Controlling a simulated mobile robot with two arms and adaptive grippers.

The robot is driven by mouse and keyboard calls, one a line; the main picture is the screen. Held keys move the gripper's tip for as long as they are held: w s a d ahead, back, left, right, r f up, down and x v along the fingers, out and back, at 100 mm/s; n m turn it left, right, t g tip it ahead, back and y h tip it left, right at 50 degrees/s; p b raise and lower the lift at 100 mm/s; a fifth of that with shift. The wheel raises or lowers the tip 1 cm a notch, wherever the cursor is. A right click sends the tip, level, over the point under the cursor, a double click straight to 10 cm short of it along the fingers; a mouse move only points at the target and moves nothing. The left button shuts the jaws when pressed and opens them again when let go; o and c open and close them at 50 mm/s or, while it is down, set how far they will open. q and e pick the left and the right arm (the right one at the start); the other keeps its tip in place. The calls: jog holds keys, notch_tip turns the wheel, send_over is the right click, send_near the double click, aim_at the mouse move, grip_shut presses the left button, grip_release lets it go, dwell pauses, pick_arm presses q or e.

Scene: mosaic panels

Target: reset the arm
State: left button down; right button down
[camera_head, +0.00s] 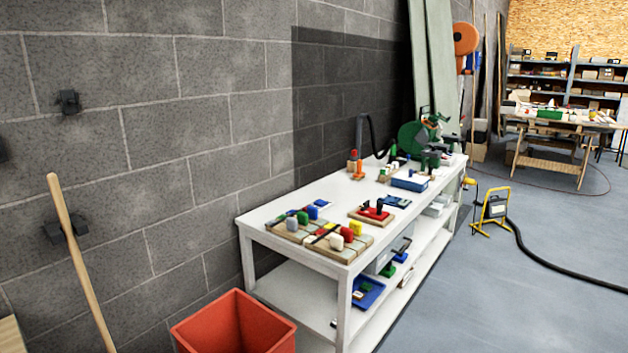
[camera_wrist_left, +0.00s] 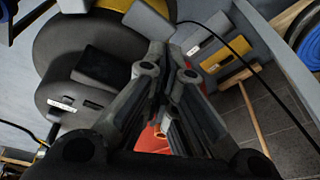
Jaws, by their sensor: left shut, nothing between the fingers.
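My left gripper (camera_wrist_left: 170,78) shows only in the left wrist view. Its two dark fingers are closed together with nothing between them, and it is apart from the workbench. Neither gripper shows in the head view, and my right gripper is in no view. The white workbench (camera_head: 270,207) stands along the block wall in the head view. On its near end lie wooden mosaic panels (camera_head: 356,247) with coloured blocks on and around them. A smaller board with a red piece (camera_head: 376,213) lies behind them.
An orange-red bin (camera_head: 235,325) stands at the bench's near end. A wooden handle (camera_head: 75,250) leans against the wall at left. A green machine (camera_head: 412,137) is at the bench's far end. A yellow work lamp (camera_head: 495,207) and black hose (camera_head: 545,258) are on the otherwise open floor at right.

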pick_arm(q)
jog(key=s+f+g, duration=0.1)
jog(key=s+f, duration=0.2)
jog(key=f, duration=0.6)
jog(key=s+f, duration=0.3)
jog(key=f, duration=0.6)
jog(key=s+a+f+g, duration=0.1)
jog(key=s+a+f, duration=0.2)
jog(key=s+f, duration=0.7)
jog(key=s, duration=0.3)
jog(key=shift+s+a+f, duration=0.2)
jog(key=shift+s+f, duration=0.15)
jog(key=shift+s, duration=0.05)
